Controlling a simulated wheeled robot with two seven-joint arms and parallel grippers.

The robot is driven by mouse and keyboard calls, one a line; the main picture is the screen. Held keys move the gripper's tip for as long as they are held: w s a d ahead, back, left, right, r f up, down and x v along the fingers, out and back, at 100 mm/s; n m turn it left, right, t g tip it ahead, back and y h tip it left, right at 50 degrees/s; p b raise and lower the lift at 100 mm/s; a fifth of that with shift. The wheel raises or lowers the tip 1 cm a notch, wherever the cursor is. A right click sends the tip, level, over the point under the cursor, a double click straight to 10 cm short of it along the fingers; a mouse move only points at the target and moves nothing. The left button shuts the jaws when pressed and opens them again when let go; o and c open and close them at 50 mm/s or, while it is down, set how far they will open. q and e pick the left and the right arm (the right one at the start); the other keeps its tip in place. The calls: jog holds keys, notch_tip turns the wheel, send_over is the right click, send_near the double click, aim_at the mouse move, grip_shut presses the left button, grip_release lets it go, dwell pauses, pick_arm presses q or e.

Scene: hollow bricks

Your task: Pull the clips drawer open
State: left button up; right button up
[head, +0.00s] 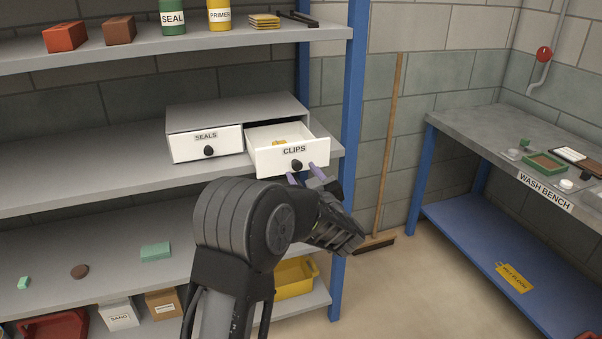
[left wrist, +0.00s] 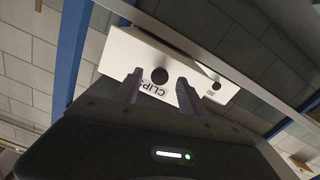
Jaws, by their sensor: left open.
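The clips drawer (head: 276,157) has a white front marked CLIPS and a black round knob (head: 296,165). It stands pulled out from the grey drawer unit (head: 238,111), and something yellow shows inside it. The seals drawer (head: 190,146) beside it is shut. My left gripper (head: 307,174) is open just in front of the clips drawer. In the left wrist view, its two fingers (left wrist: 160,88) are spread on either side below the knob (left wrist: 159,75), with nothing between them. I cannot tell whether they touch the drawer front. My right gripper is not in view.
The unit stands on a middle shelf (head: 90,161) by a blue post (head: 350,110). Cans (head: 172,17) and bricks stand on the shelf above. A yellow bin (head: 294,278) is below. A broom (head: 391,140) leans on the wall, left of the wash bench (head: 470,125).

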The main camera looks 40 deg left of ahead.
pick_arm(q)
jog(key=v, duration=0.6)
jog(key=shift+b, duration=0.3)
